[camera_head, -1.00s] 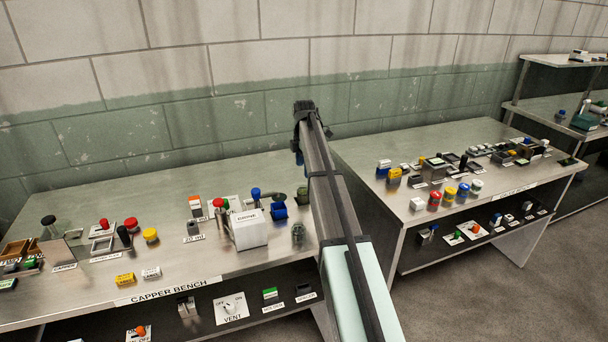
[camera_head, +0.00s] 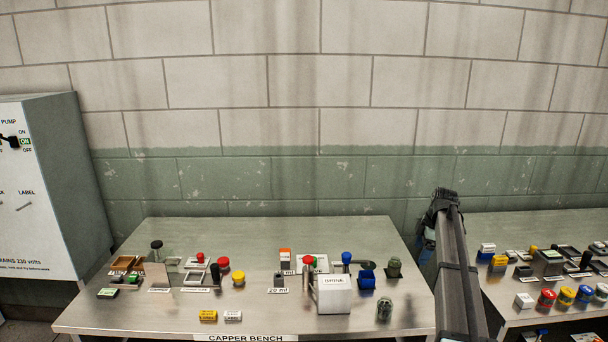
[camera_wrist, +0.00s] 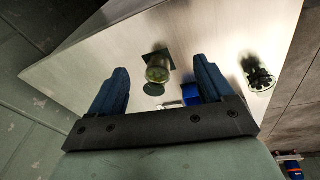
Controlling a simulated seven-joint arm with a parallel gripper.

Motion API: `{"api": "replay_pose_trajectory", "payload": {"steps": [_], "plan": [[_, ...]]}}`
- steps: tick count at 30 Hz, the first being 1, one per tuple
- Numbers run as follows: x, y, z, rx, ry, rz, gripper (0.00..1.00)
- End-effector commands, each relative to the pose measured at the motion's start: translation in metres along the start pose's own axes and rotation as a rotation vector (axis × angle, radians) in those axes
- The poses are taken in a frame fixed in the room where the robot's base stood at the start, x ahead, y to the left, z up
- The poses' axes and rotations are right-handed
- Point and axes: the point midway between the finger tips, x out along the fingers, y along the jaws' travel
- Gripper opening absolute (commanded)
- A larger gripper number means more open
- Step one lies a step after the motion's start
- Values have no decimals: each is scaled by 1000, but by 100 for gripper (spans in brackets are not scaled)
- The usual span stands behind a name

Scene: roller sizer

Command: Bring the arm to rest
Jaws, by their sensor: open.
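My arm rises in the head view at the right, over the gap between the two benches. My gripper (camera_wrist: 160,85) shows in the wrist view with its two blue fingers spread apart and nothing between them. Beyond the fingers lies the metal top of the capper bench (camera_head: 150,310). A green-grey knob (camera_wrist: 160,70) on a dark square base appears past the fingertips, with a blue box (camera_wrist: 190,93) partly hidden behind the right finger. A clear-green jar-like piece (camera_wrist: 257,75) stands to the right.
The capper bench carries several caps, blocks and a white box (camera_head: 334,296) labelled BRINE. A second bench (camera_head: 520,225) with many small items stands to the right. A grey pump cabinet (camera_head: 50,200) is at the left. The bench's back strip is clear.

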Motion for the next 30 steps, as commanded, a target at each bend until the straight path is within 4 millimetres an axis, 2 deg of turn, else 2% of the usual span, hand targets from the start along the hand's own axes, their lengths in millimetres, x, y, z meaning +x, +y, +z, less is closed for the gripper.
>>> {"api": "replay_pose_trajectory", "payload": {"steps": [1,6,12,15,24,30], "plan": [[3,-17,21,57,35,31,81],[8,-47,74,242,156,144,81],[5,-83,131,466,295,277,81],[2,-97,152,556,349,330,81],[-5,-134,196,764,469,447,81],[24,-151,198,872,508,439,81]]}}
